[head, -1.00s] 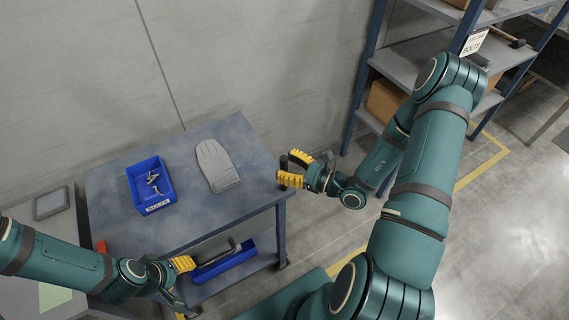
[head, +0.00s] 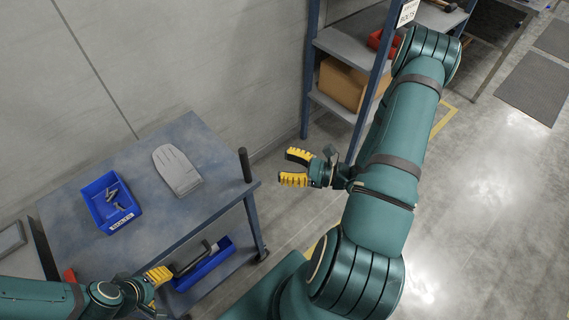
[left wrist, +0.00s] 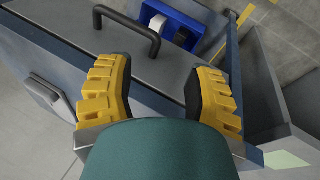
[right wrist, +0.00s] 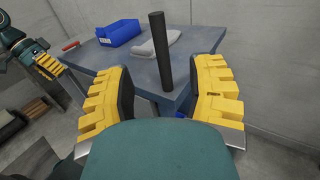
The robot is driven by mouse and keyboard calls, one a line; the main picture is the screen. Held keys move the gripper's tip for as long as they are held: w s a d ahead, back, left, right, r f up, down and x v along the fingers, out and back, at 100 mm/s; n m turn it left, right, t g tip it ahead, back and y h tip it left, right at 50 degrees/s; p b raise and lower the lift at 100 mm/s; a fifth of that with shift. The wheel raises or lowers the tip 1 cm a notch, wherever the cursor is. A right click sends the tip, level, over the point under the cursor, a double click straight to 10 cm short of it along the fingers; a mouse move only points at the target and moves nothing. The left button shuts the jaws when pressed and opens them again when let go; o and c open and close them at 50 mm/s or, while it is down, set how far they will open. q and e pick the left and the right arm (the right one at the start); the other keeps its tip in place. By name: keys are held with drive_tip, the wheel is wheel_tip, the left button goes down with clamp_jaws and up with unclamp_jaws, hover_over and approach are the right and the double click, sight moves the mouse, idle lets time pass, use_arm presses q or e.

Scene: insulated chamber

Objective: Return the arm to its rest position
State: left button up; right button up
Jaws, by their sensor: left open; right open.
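My right gripper (head: 296,167) is open and empty in the head view, right of the cart's corner and short of the shelf rack. In the right wrist view its yellow fingers (right wrist: 158,98) stand apart, with the cart's dark upright post (right wrist: 160,50) beyond them. My left gripper (head: 152,292) is low at the left in the head view, near the cart's front side. In the left wrist view its fingers (left wrist: 158,95) are wide apart with nothing between them; a dark handle (left wrist: 130,30) lies beyond.
A shelf rack (head: 350,45) stands at the back. Floor at the right (head: 490,200) is clear.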

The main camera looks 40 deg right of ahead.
drive_tip(key=s+a+f+n+g+b, duration=0.1)
drive_tip(key=s+a+f+n+g, duration=0.35)
drive_tip(key=a+n+g, duration=0.4)
drive_tip(key=s+a+f+n+g, duration=0.4)
drive_tip(key=a+f+n+g, duration=0.2)
drive_tip(key=a+n+g, duration=0.25)
drive_tip(key=w+a+f+n+t+h+b, duration=0.1)
drive_tip(key=w+a+n+t+h, duration=0.3)
drive_tip(key=w+n, duration=0.5)
drive_tip(key=shift+a+f+n+h, duration=0.8)
drive_tip(key=shift+a+h, duration=0.1)
drive_tip(key=shift+a, duration=0.15)
